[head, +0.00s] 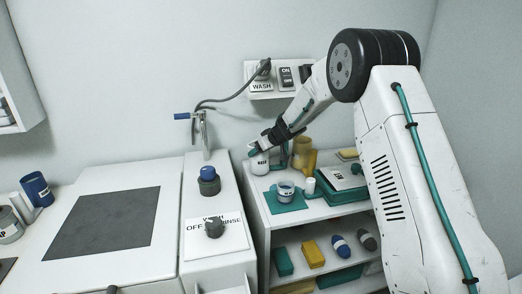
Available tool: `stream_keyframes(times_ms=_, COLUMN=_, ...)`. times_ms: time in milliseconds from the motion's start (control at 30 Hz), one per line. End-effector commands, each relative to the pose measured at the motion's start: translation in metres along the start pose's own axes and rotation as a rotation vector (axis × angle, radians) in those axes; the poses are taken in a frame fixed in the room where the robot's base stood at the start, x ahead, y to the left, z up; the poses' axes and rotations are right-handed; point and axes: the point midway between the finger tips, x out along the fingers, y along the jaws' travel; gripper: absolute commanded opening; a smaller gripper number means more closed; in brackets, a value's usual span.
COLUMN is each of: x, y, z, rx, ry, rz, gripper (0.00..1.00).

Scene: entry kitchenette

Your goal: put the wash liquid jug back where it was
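My gripper (258,147) is over the left end of the shelf unit's top, at a white container with a dark label (260,164). The fingers are small and partly hidden, so I cannot tell whether they touch it or are shut. No jug is clearly marked as wash liquid. A mustard-yellow jug-like vessel (302,153) stands just right of the gripper, partly behind my arm. A dark grey container with a blue top (208,181) stands on the white machine at the foot of the tap.
The shelf unit (262,214) carries a teal mat (286,204) with a white cup, and a teal case (340,192). Its lower shelf holds several small items. A tap (205,135) and wall switch panel (282,84) are behind. A blue container (37,188) stands far left.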

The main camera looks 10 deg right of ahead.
Motion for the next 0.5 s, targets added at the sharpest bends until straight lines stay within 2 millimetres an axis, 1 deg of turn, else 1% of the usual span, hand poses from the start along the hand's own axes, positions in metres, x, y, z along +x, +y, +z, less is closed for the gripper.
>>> stream_keyframes(times_ms=233, x=0.0019, y=0.0001, z=0.0015, rx=0.000, ry=0.000, rz=0.000, gripper=0.10)
stream_keyframes(times_ms=267, x=0.0022, y=-0.0001, z=0.0024, rx=0.000, ry=-0.001, rz=-0.001, gripper=0.77)
stream_keyframes(times_ms=300, x=0.0021, y=-0.0001, z=0.0022, rx=0.000, ry=-0.001, rz=-0.001, gripper=0.88)
stream_keyframes(times_ms=333, x=0.0021, y=-0.0001, z=0.0022, rx=0.000, ry=-0.001, rz=-0.001, gripper=0.93)
stream_keyframes(times_ms=500, x=0.0020, y=-0.0001, z=0.0022, rx=0.000, ry=-0.001, rz=-0.001, gripper=0.93)
